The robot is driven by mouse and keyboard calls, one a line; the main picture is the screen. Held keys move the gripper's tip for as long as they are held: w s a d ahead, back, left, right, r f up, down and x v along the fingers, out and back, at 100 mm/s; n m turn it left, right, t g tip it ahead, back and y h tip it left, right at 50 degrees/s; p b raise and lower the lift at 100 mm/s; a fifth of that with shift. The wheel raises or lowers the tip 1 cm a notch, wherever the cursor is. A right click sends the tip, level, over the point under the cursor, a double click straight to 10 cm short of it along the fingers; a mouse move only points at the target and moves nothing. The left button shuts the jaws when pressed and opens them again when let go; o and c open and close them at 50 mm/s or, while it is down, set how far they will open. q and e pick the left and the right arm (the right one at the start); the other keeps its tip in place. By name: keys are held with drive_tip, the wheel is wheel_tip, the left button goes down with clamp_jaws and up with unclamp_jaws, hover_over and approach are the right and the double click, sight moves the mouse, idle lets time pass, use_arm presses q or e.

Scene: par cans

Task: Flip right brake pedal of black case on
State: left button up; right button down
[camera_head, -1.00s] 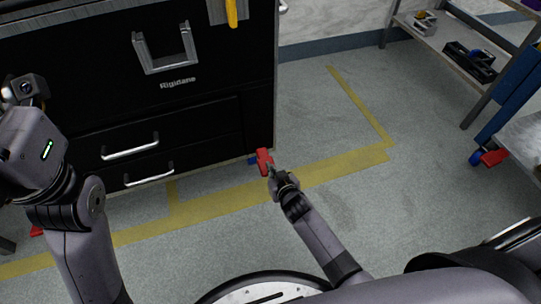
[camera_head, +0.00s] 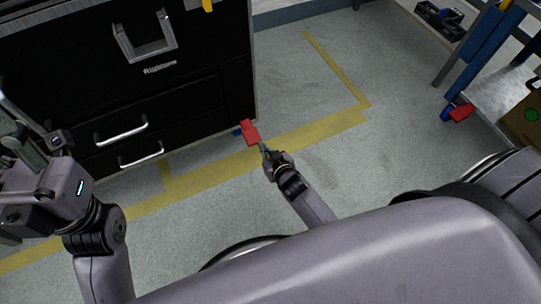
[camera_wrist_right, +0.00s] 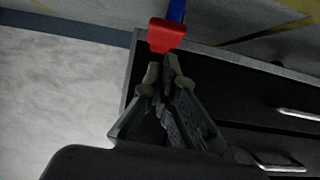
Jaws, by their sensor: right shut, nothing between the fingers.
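The black case (camera_head: 190,98) stands at the upper left of the head view, with drawers and silver handles. Its right brake pedal (camera_head: 250,132) is red and sits on a blue caster at the case's lower right corner. In the right wrist view the red pedal (camera_wrist_right: 166,35) is just beyond the fingertips, with the blue caster part behind it. My right gripper (camera_head: 264,150) is shut and empty, its tips close to the pedal; I cannot tell if they touch. It also shows in the wrist view (camera_wrist_right: 162,68). My left gripper (camera_head: 22,150) is at the left edge, its fingers unclear.
A shelf or cart (camera_head: 490,88) with a blue leg and another red pedal (camera_head: 460,113) stands at the right. The grey floor with yellow tape (camera_head: 338,70) between it and the case is clear.

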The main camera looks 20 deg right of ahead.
drive_tip(key=shift+s+p, duration=0.55)
drive_tip(key=shift+s, duration=1.7)
